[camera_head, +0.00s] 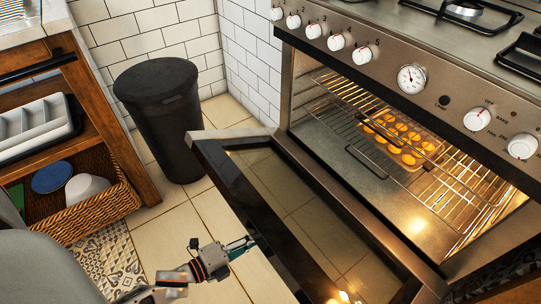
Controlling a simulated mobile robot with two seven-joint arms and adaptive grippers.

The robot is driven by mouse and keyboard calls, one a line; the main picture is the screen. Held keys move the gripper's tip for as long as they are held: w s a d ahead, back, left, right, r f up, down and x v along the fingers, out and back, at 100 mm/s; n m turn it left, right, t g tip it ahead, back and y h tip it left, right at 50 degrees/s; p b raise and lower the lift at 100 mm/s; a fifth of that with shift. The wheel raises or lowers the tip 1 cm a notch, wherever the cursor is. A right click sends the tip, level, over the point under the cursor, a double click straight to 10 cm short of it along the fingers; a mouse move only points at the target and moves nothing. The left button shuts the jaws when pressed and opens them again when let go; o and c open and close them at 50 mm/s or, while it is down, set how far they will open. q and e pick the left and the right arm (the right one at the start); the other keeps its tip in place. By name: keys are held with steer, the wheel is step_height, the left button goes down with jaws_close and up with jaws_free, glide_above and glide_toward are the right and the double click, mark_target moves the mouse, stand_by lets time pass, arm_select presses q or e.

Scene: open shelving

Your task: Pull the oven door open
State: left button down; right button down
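The oven (337,68) stands at the right, its lit cavity uncovered. Its door (285,200) is hinged along the bottom and hangs open, tilted outward and down, with the glass inner face showing. My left gripper (245,244) is beside the door's outer edge, at the lower middle of the view. Its fingertips meet the dark door edge in the picture and are partly hidden there. I cannot tell whether they touch or grip anything. The door handle is hidden on the outer side. My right gripper is not in view.
Inside the oven, a tray of round orange-yellow pieces (402,140) rests on a wire rack (340,95). A black bin (165,115) stands by the tiled wall. A wooden unit with a wicker basket (95,217) is at left. Tiled floor (170,235) is clear between the unit and door.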

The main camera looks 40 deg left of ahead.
arm_select(q)
step_height(320, 180, down, 15)
steer(key=s, duration=0.1)
steer(key=shift+s+a+b, duration=0.3)
steer(key=shift+b, duration=0.1)
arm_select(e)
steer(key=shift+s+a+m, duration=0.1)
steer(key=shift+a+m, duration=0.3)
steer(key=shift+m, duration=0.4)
arm_select(q)
steer(key=shift+f, duration=0.15)
steer(key=c, duration=2)
jaws_free()
steer(key=v, duration=1.2)
